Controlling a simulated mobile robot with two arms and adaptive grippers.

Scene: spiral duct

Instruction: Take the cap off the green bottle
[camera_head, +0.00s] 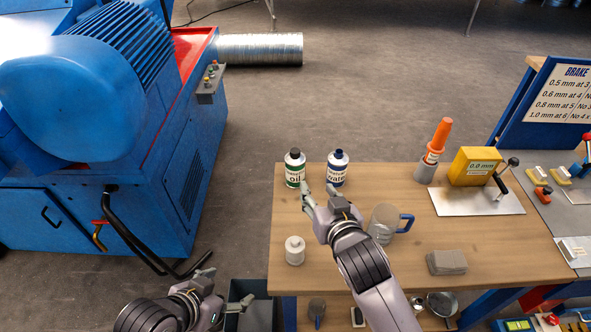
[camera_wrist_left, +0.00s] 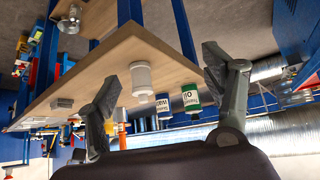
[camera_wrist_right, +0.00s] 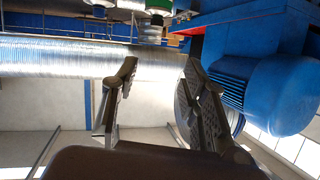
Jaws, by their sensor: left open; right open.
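The green bottle (camera_head: 294,174), labelled oil, stands upright near the table's far left corner with its dark cap (camera_head: 294,152) on. In the left wrist view the green bottle (camera_wrist_left: 190,97) appears upside down. My left gripper (camera_head: 228,287) is open and empty, off the table's front left side.
A blue-labelled water bottle (camera_head: 337,172) stands right of the green one. A white bottle (camera_head: 294,251) stands nearer the front. A clear jug (camera_head: 382,224) with a blue handle is right of my right gripper. A blue machine (camera_head: 150,150) stands left of the table (camera_head: 340,260).

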